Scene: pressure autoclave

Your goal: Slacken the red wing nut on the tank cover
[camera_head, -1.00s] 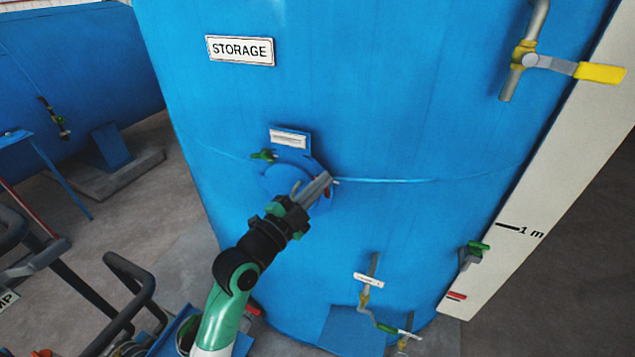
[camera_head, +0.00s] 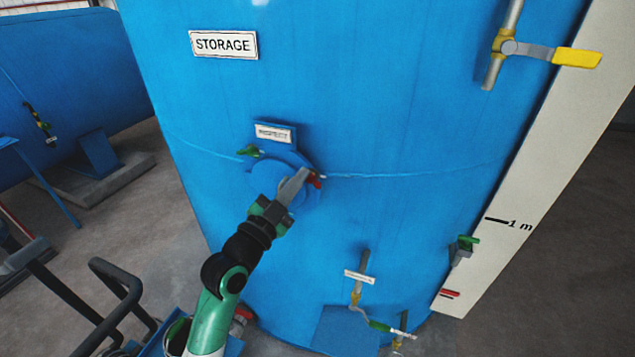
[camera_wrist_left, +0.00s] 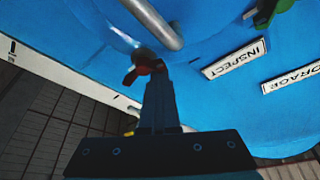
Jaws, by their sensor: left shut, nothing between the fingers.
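The red wing nut (camera_head: 315,181) sits at the right edge of the round blue tank cover (camera_head: 258,184) in the head view. It also shows in the left wrist view (camera_wrist_left: 144,68), just past my fingertips. A green wing nut (camera_head: 249,151) is at the cover's upper left. My left gripper (camera_head: 304,174) is shut and empty, its tips close beside the red wing nut. I cannot tell whether they touch it. The gripper and wrist hide part of the cover. My right gripper is not in view.
A grey bar (camera_wrist_left: 155,22) stands out close to the red wing nut in the left wrist view. An INSPECT label (camera_wrist_left: 235,58) is above the cover. A yellow-handled valve (camera_head: 540,52) is at upper right. Lower pipework (camera_head: 358,292) is below right.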

